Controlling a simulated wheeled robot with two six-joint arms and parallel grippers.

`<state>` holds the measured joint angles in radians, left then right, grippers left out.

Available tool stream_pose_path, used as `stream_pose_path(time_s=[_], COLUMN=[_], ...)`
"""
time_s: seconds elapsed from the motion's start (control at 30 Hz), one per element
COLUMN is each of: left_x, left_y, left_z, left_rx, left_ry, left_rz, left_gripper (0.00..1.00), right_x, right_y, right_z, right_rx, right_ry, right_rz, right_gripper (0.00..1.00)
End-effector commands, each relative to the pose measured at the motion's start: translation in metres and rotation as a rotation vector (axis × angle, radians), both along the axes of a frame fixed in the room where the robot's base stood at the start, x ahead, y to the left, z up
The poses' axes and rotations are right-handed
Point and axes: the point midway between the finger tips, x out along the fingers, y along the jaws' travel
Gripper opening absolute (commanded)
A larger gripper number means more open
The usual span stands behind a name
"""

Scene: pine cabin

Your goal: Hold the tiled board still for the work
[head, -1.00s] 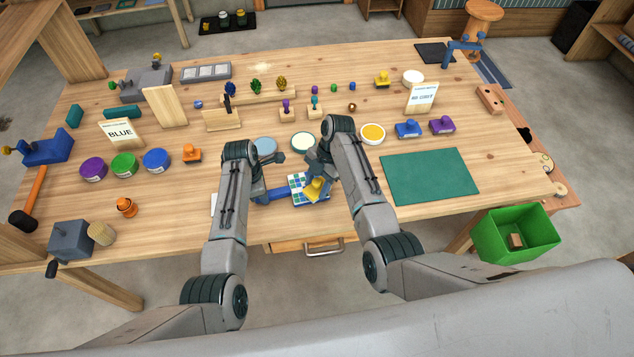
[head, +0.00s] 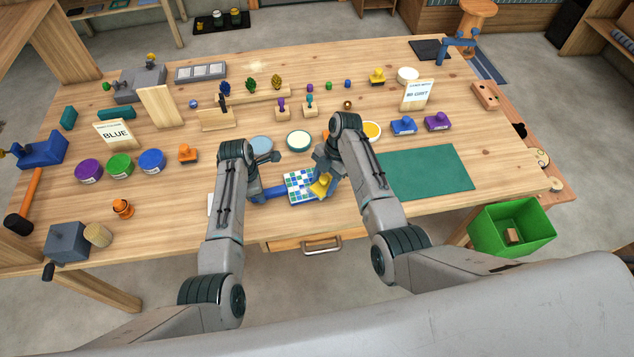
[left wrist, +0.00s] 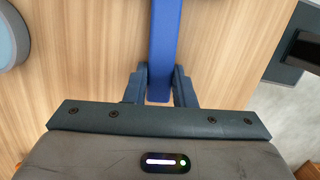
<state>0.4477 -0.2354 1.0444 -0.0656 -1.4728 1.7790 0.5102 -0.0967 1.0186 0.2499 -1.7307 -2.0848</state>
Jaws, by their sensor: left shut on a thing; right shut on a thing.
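The tiled board (head: 297,187), with blue, green and white tiles, lies near the front middle of the table. A blue bar-like handle (head: 275,194) reaches left from it. My left gripper (head: 256,192) is shut on this handle; the left wrist view shows the blue bar (left wrist: 163,40) between the two fingers. My right gripper (head: 325,170) is shut on a yellow tool (head: 320,186) at the right side of the board. The tool hides that part of the tiles, and I cannot tell if it touches them.
Behind the board stand a blue-grey round tub (head: 261,145) and a pale tub (head: 299,140). A yellow-filled tub (head: 371,131) stands behind my right arm. A green mat (head: 425,170) lies to the right, bare. A drawer handle (head: 321,245) shows below the table's front edge.

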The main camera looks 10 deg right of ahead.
Motion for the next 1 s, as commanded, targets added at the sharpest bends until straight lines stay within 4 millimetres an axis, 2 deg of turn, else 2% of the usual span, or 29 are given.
stream_pose_path(time_s=[0.27,0.7,1.0], left_x=[0.0,0.0,0.0], left_y=[0.0,-0.001,-0.002], left_z=[0.0,0.0,0.001], left_rx=[0.0,-0.002,-0.004], left_ry=[0.001,0.0,-0.001], left_rz=[0.0,-0.001,-0.002], left_gripper=[0.0,0.0,0.0], right_x=[0.0,-0.005,-0.007], right_y=[-0.001,0.032,0.034], right_z=[-0.003,-0.008,-0.009], right_rx=[0.001,0.002,0.002], right_ry=[0.0,0.004,0.008], right_rz=[0.0,0.001,0.0], right_gripper=[0.27,0.27,0.27])
